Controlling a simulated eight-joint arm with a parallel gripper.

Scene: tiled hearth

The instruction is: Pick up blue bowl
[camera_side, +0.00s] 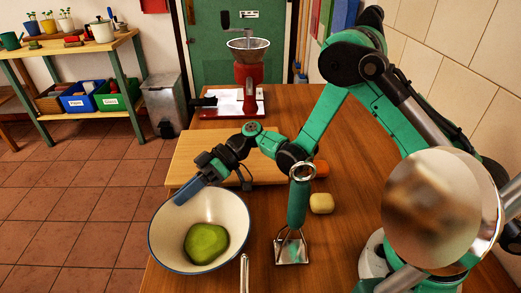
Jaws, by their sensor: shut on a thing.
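The bowl (167,236) is cream-white inside with a thin blue rim and sits at the left front edge of the wooden table. A green lump (207,243) lies inside it. My gripper (190,192) reaches down from the upper right and is shut on the bowl's back-left rim.
A cutting board (195,152) lies behind the bowl. A green-handled tool (297,205), a pale yellow lump (321,203) and an orange piece (322,168) are to the right. A red grinder (249,75) stands at the back.

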